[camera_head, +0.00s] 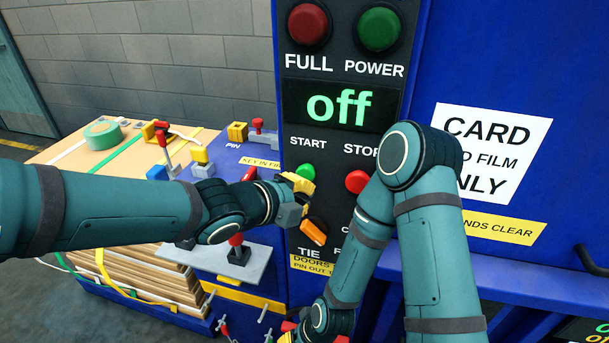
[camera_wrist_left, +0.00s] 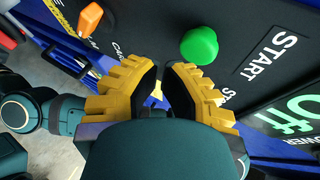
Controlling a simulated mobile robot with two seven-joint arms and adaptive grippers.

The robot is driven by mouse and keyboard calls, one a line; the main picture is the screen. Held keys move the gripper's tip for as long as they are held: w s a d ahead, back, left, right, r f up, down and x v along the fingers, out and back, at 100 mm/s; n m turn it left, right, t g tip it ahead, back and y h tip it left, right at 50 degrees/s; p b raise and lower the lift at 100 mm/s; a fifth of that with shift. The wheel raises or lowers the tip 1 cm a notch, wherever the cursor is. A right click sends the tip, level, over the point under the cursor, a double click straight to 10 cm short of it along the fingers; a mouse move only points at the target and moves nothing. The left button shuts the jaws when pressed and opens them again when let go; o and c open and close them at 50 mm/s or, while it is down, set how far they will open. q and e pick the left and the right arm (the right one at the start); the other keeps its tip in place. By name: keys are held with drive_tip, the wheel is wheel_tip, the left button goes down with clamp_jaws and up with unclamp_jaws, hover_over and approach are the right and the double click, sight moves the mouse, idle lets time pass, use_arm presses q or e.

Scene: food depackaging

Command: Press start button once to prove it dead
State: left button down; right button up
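The green START button (camera_head: 306,173) sits on the dark control panel under a display (camera_head: 338,107) reading "off". My left gripper (camera_head: 299,188) is at the panel just below and beside the button and covers its lower edge. In the left wrist view the green button (camera_wrist_left: 199,46) is fully visible, just beyond the fingertips. My left gripper's yellow fingers (camera_wrist_left: 160,72) are almost together at the tips and hold nothing. I cannot tell contact, but the button looks apart from them. My right gripper (camera_head: 314,337) is low at the bottom edge, mostly cut off.
The red STOP button (camera_head: 357,181) is right of START, close to my right forearm. An orange switch (camera_head: 313,232) is below. A bench (camera_head: 52,149) with tape and small levers stands left.

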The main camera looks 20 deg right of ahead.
use_arm(q)
drive_tip(key=shift+w, duration=0.1)
drive_tip(key=shift+w+d, duration=0.25)
drive_tip(key=shift+w, duration=0.05)
drive_tip(key=shift+w+d, duration=0.3)
drive_tip(key=shift+w, duration=0.15)
idle(1.1)
drive_tip(key=shift+s+a, duration=0.6)
drive_tip(key=shift+s, duration=0.2)
drive_tip(key=s+a, duration=0.1)
drive_tip(key=s+b, duration=0.1)
drive_tip(key=s+a, duration=0.1)
drive_tip(key=s, duration=0.1)
drive_tip(key=shift+s+a, duration=0.1)
drive_tip(key=shift+a, duration=0.25)
